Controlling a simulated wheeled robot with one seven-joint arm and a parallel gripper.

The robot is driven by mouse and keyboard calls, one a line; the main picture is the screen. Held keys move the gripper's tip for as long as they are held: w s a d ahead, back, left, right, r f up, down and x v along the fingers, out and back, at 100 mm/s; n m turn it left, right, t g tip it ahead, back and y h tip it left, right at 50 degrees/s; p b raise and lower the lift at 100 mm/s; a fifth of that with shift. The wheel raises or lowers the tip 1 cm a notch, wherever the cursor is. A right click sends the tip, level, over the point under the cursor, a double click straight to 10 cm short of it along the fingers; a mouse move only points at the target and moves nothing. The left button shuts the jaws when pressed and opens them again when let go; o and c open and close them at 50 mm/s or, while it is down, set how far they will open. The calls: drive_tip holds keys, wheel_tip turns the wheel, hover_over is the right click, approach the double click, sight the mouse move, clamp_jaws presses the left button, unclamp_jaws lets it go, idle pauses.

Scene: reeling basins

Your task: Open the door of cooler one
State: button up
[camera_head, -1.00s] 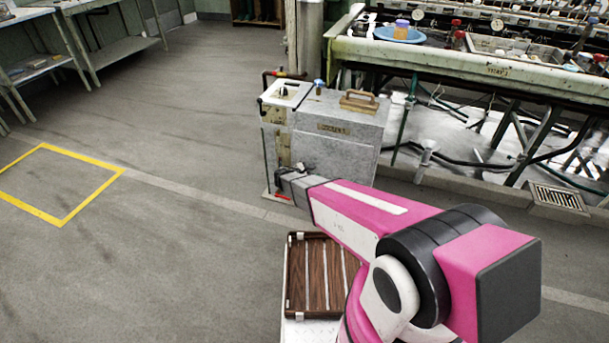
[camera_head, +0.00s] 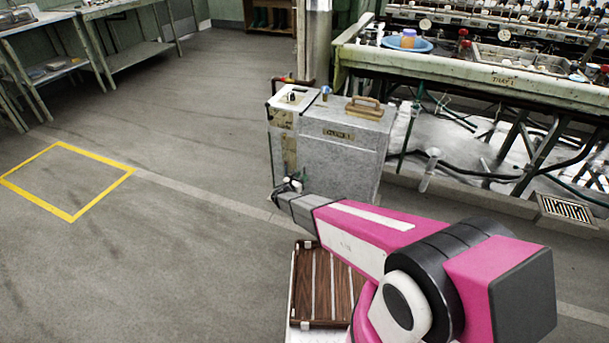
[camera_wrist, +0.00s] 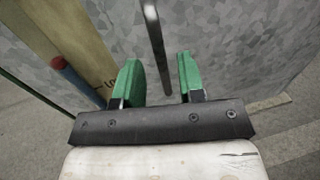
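The cooler (camera_head: 345,160) is a grey speckled metal box with a nameplate, too small to read surely, and a wooden handle (camera_head: 364,108) on top. It stands upright on the floor and shows no open gap. My gripper (camera_head: 287,187) is low in front of its left part in the head view. In the wrist view, my gripper (camera_wrist: 160,80) has its two green fingers well apart. A dark upright bar (camera_wrist: 156,40) stands against the grey metal face, its lower end showing between the fingers. I cannot tell how deep it sits; neither finger visibly touches it.
A pale panel (camera_wrist: 62,45) with a red and blue part stands left of the bar. A slatted wooden tray (camera_head: 297,285) lies below my arm. The long reeling bench (camera_head: 465,83) stands right, with pipes beneath. Open floor (camera_head: 190,240) lies left, around a yellow-outlined square (camera_head: 72,218).

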drive_tip(key=shift+x, duration=1.6)
clamp_jaws()
